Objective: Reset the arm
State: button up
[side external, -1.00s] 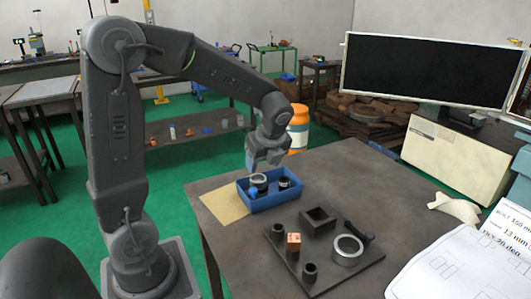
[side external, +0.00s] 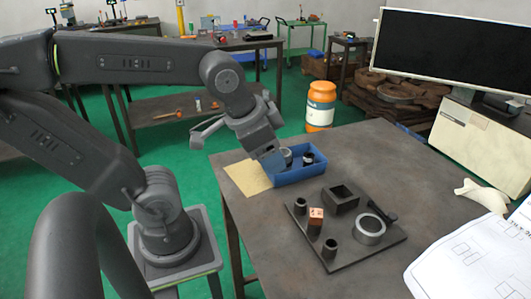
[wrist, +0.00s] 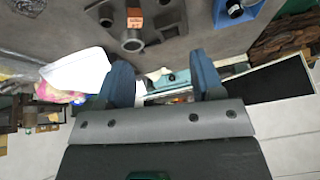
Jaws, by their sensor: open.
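My gripper (side external: 268,160) is at the left front of the blue bin in the side view, tilted, with its fingers apart and nothing between them. In the wrist view its two blue fingers (wrist: 163,78) stand wide apart. The blue bin (side external: 298,176) sits on the table and holds a silver ring-like part (side external: 286,154) and a dark part (side external: 308,158). Its corner also shows in the wrist view (wrist: 236,18). A dark fixture plate (side external: 345,253) carries a copper-coloured block (side external: 315,218), a silver ring (side external: 370,231) and a square dark frame (side external: 341,197).
A tan mat (side external: 245,177) lies beside the bin. White drawing sheets (side external: 465,258), a monitor (side external: 450,55) and a beige case (side external: 478,138) stand at the right. An orange drum (side external: 320,107) is behind the table. The table (side external: 385,160) is clear right of the bin.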

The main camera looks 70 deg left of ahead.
jog(key=shift+s+d+n, duration=0.45)
jog(key=shift+s+n, duration=0.1)
jog(key=shift+n, duration=0.25)
dwell(0.8)
